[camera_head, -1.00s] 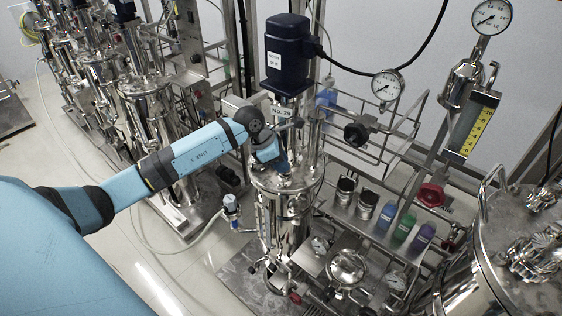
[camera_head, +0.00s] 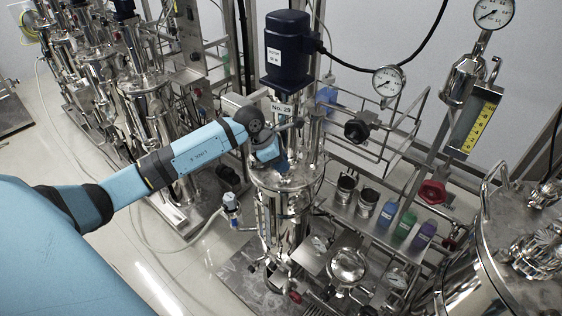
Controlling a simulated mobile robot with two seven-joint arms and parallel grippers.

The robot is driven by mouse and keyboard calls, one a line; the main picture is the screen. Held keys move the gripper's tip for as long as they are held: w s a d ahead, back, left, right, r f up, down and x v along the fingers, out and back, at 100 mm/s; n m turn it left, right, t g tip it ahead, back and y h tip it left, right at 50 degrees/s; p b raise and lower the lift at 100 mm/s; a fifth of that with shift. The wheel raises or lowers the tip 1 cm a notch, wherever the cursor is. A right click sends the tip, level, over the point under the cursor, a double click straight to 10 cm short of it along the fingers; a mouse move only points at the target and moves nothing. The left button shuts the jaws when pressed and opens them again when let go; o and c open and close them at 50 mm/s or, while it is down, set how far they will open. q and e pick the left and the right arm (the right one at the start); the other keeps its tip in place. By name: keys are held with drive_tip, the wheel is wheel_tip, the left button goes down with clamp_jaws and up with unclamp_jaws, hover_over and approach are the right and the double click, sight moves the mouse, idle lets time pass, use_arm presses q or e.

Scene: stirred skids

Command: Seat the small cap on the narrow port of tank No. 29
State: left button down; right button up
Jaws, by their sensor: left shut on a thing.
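Tank No. 29 (camera_head: 283,222) is a shiny steel vessel in the middle of the head view, with a dark blue motor (camera_head: 288,50) above it and a white "No. 29" label (camera_head: 281,108) under the motor. My left gripper (camera_head: 281,163) is at the tank's lid, on its near left side, mostly hidden by my own blue wrist. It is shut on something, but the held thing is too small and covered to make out. I cannot pick out the small cap or the narrow port. My right gripper is not in view.
Pipes and a frame with a pressure gauge (camera_head: 388,82) stand right of the tank. A shelf holds two steel cups and blue, green (camera_head: 405,226) and purple bottles. Another large vessel (camera_head: 470,285) is at lower right. More tanks (camera_head: 140,100) stand at left; floor is clear at lower left.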

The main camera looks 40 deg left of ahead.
use_arm(q)
drive_tip(key=c, duration=0.6)
unclamp_jaws()
idle(0.5)
wheel_tip(320, 180, up, 8)
drive_tip(key=p, duration=0.3)
drive_tip(key=shift+w+r+p, duration=0.1)
drive_tip(key=shift+p, duration=0.25)
idle(0.6)
